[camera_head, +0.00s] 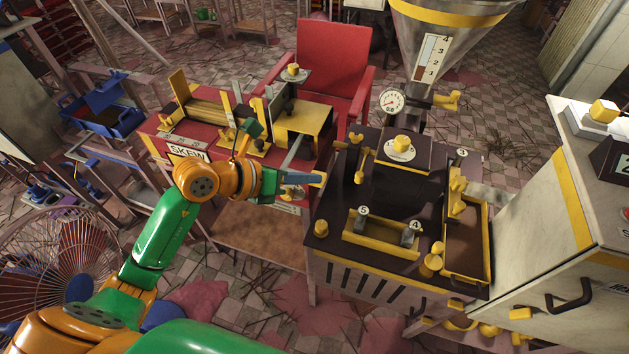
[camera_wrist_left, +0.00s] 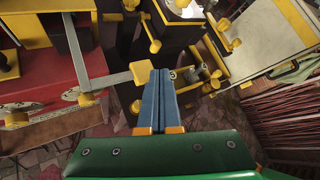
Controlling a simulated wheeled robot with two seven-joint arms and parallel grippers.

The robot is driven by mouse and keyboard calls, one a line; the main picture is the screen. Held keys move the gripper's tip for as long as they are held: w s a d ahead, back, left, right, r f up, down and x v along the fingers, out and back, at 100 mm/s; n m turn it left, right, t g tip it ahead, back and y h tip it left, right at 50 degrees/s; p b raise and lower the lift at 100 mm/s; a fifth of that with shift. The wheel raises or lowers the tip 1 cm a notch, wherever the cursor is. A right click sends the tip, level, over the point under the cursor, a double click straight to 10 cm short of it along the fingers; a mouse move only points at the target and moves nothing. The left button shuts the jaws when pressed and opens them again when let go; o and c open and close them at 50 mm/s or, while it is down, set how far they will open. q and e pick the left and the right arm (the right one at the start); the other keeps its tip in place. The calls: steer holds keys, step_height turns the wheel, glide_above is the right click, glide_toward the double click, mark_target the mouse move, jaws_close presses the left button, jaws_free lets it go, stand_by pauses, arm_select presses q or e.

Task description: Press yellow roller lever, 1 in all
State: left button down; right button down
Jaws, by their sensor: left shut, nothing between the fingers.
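My left gripper (camera_head: 308,179) reaches in from the left, between the red machine and the dark machine. Its blue fingers are together and empty; they also show in the wrist view (camera_wrist_left: 161,76). A yellow paddle-shaped lever end (camera_wrist_left: 142,73) sits at the fingertips, slightly left of them in the wrist view. It is on a grey bar (camera_wrist_left: 101,81) coming from the red machine's side. In the head view a yellow end (camera_head: 319,179) shows right by the fingertips. I cannot tell whether they touch. The red machine (camera_head: 233,172) carries a yellow roller assembly (camera_head: 208,110).
The dark machine (camera_head: 330,200) stands close to the right, with yellow knobs, upright levers and trays. A funnel (camera_head: 450,38) rises behind it. A red chair (camera_head: 334,55) stands behind the red machine. A light cabinet (camera_head: 535,215) is at the right, a wire fan (camera_head: 62,258) at the lower left.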

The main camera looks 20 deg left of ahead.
steer(key=shift+f, duration=0.35)
steer(key=shift+f+b, duration=1)
steer(key=shift+b, duration=0.25)
stand_by(0.8)
steer(key=shift+r, duration=0.1)
stand_by(0.4)
step_height(320, 180, up, 2)
steer(key=p, duration=0.2)
steer(key=shift+r+p, duration=0.25)
steer(key=shift+p, duration=0.1)
step_height(320, 180, up, 4)
steer(key=p, duration=0.4)
steer(key=shift+r, duration=0.15)
